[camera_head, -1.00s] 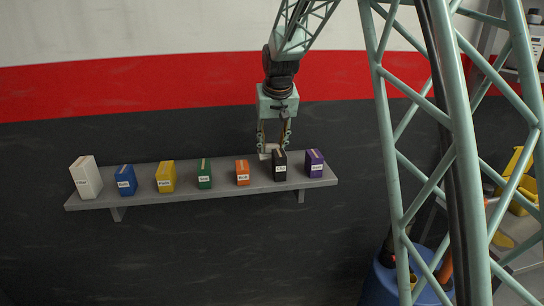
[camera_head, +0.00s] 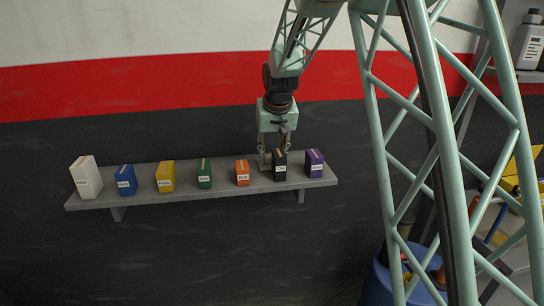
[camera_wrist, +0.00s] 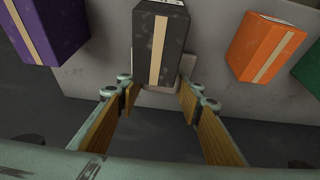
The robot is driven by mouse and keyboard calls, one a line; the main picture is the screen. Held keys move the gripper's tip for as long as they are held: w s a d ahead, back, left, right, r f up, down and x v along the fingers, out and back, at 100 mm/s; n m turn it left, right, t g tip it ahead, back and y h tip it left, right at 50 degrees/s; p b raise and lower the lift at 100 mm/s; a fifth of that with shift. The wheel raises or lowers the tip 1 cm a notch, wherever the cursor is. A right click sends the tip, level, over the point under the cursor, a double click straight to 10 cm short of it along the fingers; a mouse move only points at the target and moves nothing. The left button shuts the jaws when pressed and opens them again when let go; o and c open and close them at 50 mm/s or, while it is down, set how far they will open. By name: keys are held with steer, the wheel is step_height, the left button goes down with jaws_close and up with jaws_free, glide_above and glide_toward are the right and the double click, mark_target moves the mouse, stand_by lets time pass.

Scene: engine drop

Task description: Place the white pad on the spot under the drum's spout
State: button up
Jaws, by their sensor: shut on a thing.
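My gripper (camera_head: 270,162) is at the shelf, behind and beside the black box (camera_head: 280,166). In the wrist view my gripper (camera_wrist: 158,95) has its fingers on either side of the black box (camera_wrist: 160,45), apart by about its width; it is shut on that box, though the contact itself is hard to see. A pale patch shows beside the box there, and I cannot tell what it is. The blue drum (camera_head: 378,287) is at the lower right, partly behind my lattice arm. I cannot make out the white pad, the spout or the spot under it.
The grey shelf (camera_head: 230,186) carries a row of labelled boxes. The purple box (camera_head: 314,163) and orange box (camera_head: 242,172) flank the black one; the white box (camera_head: 86,178) is at the far left. A yellow container (camera_head: 525,168) and a grey bottle (camera_head: 528,40) are at the right.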

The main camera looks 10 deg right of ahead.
steer(key=shift+f, duration=0.1)
steer(key=o, duration=0.8)
steer(key=shift+v, duration=6.15)
steer(key=shift+w, duration=0.1)
